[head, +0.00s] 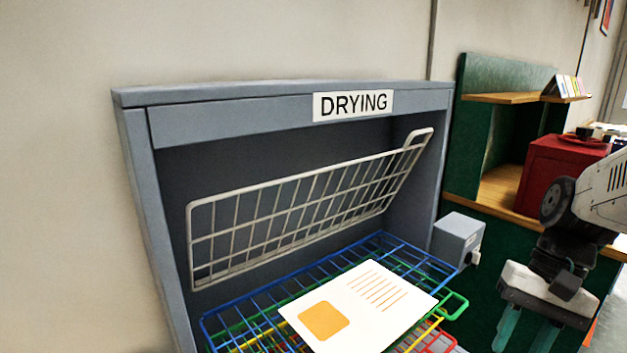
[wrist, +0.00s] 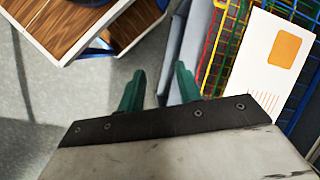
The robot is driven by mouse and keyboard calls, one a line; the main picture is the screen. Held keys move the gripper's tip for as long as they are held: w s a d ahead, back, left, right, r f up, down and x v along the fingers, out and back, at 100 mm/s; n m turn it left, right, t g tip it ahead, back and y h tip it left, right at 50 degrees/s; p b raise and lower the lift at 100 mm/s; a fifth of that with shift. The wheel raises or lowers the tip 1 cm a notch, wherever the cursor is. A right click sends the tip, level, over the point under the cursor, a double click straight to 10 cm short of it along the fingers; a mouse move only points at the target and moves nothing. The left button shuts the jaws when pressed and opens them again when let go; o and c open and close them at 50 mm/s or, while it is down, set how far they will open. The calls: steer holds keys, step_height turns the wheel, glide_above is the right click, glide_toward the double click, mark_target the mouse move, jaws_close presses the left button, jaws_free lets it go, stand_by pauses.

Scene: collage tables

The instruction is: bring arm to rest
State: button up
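My gripper (head: 527,337) shows at the lower right of the head view, to the right of the drying rack and apart from it. In the wrist view its two green fingers (wrist: 158,92) stand apart with nothing between them, over the grey floor and the rack's side. My white and black arm (head: 607,190) comes in from the right edge of the head view.
A grey cabinet marked DRYING (head: 285,118) holds coloured wire racks (head: 378,247) and a raised white wire rack (head: 300,225). A white card with an orange square (head: 375,300) lies on top. A grey box (head: 458,238), red box (head: 560,165) and green shelf (head: 478,135) stand right.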

steer(key=s+a+r+n+t+h, duration=0.3)
steer(key=s+r+n, duration=0.2)
steer(key=s+r, duration=0.1)
steer(key=shift+s+a+t+h, duration=0.3)
steer(key=shift+s+t, duration=0.1)
steer(key=shift+s, duration=0.5)
